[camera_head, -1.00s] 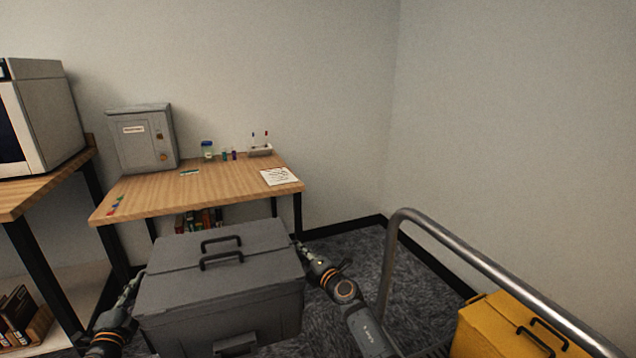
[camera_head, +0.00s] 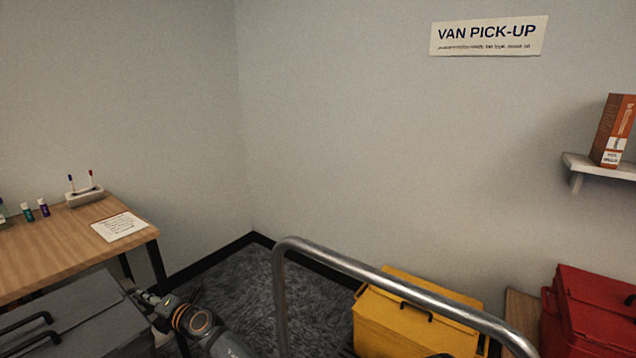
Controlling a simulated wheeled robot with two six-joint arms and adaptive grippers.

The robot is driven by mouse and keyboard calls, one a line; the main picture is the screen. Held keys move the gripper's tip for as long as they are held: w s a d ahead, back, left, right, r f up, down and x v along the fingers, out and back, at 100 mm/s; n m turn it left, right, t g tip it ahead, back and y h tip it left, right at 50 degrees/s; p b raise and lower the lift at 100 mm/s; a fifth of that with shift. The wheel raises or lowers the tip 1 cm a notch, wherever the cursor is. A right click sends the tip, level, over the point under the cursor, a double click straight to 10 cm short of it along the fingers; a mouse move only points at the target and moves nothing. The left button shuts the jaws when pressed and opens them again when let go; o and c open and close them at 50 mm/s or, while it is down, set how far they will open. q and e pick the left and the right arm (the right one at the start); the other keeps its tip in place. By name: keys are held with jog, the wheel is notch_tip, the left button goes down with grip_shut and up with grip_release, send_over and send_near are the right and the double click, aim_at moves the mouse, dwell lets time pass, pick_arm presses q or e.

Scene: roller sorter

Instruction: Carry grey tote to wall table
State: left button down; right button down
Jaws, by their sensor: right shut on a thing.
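The grey tote (camera_head: 85,322) shows at the lower left, cut off by the frame, with its lid and dark handles in view. My right gripper (camera_head: 143,296) is shut on the tote at its right side. My left gripper is out of view. A wooden table (camera_head: 60,246) with dark legs stands against the wall behind the tote, partly cut off at the left. I cannot tell from here whether it is the wall table.
A steel rail (camera_head: 385,286) stands to the right of my right arm, with a yellow tote (camera_head: 400,325) behind it. A red tote (camera_head: 590,310) is at the far right. A VAN PICK-UP sign (camera_head: 488,36) hangs above. Bare carpet (camera_head: 235,285) lies between table and rail.

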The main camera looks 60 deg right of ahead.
notch_tip(320, 180, up, 34)
jog(key=p, duration=3.3)
jog(key=shift+w+r, duration=0.15)
